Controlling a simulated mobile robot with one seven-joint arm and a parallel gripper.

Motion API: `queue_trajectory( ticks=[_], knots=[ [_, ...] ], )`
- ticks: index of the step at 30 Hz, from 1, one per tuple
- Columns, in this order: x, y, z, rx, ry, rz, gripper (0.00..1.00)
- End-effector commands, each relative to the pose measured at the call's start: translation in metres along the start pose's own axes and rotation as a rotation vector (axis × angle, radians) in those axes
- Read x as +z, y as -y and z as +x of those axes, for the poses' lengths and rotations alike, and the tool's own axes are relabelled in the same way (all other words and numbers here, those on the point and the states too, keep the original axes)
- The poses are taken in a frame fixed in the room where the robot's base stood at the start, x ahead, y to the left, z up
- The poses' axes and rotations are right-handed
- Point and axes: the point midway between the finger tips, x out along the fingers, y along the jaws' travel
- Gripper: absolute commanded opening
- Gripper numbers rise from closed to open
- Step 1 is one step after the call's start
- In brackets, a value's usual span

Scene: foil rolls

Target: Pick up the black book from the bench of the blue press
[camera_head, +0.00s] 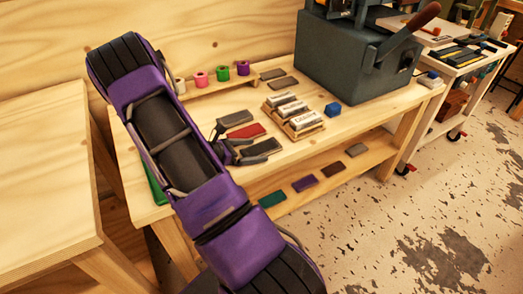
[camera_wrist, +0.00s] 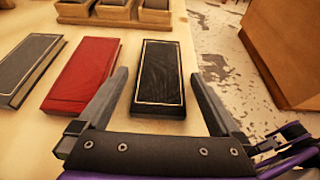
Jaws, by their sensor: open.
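The black book (camera_head: 262,147) lies flat near the front edge of the wooden bench (camera_head: 365,118), at the near end of a row of books. In the wrist view the black book (camera_wrist: 160,77) has a thin pale border line on its cover. My gripper (camera_wrist: 160,76) is open, with one finger on each side of the book in that view. Whether the fingers are level with the book or above it is unclear. The red book (camera_wrist: 83,74) lies just left of the left finger. In the head view my gripper (camera_head: 240,145) is partly hidden by my arm.
A grey book (camera_head: 236,118) lies beyond the red one. Coloured rolls (camera_head: 223,73) stand behind. Several books lie on the lower shelf (camera_head: 376,153).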

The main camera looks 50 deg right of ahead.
Motion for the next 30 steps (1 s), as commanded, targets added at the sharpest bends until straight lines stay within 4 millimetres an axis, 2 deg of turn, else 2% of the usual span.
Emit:
queue_trajectory(
  ticks=[1,2,14,23,30],
  knots=[
    [0.0,0.0,0.0,0.0,0.0,0.0,0.95],
    [0.0,0.0,0.0,0.0,0.0,0.0,0.89],
    [0.0,0.0,0.0,0.0,0.0,0.001,0.17],
    [0.006,-0.001,-0.003,0.0,0.001,0.003,0.16],
    [0.048,-0.001,-0.02,0.001,0.001,0.005,0.16]
  ],
)
